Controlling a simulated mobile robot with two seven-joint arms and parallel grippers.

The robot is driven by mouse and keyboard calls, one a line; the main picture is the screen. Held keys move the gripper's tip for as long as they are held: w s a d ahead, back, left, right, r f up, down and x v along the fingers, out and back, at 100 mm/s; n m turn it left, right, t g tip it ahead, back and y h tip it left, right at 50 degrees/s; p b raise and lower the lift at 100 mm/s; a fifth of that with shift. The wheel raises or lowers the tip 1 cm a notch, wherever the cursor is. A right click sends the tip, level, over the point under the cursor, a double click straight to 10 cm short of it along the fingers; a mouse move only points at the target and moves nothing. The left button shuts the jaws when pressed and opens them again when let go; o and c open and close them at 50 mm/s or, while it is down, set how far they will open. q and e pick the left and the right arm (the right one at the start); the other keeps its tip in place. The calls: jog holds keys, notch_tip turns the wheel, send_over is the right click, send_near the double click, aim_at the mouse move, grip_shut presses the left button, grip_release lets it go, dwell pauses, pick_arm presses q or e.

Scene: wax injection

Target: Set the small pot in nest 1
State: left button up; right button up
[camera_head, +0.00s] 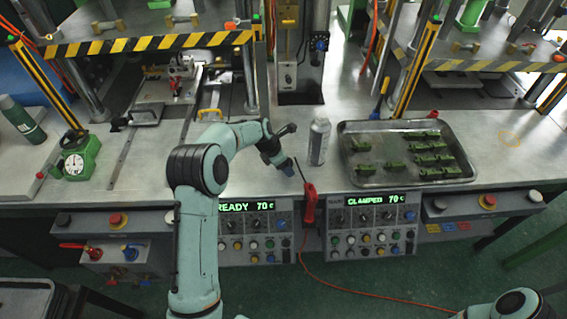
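My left arm reaches up from the bottom of the view and bends right over the bench. Its gripper (284,158) is above the bench's front part, just left of a silver can (319,142). The gripper is small and dark here, and I cannot tell whether its fingers are open or hold something. I cannot pick out the small pot for certain. No nest marked 1 is readable. An open press bay (170,88) with metal fixtures lies at the left back. Part of my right arm shows at the bottom right corner; its gripper is out of view.
A metal tray (350,174) with several green pieces lies right of the can. A red-handled tool (310,203) hangs at the bench's front edge, its cable on the floor. A green dial gauge (77,158) and a dark green flask (22,119) stand at the left.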

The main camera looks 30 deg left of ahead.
pick_arm(q)
jog(key=shift+w+f, duration=0.1)
jog(key=shift+w, duration=0.1)
jog(key=o, duration=0.9)
jog(key=shift+f, duration=0.1)
jog(key=shift+c, duration=0.2)
jog(key=o, duration=0.3)
jog(key=shift+s+a, duration=0.15)
jog(key=shift+s, duration=0.05)
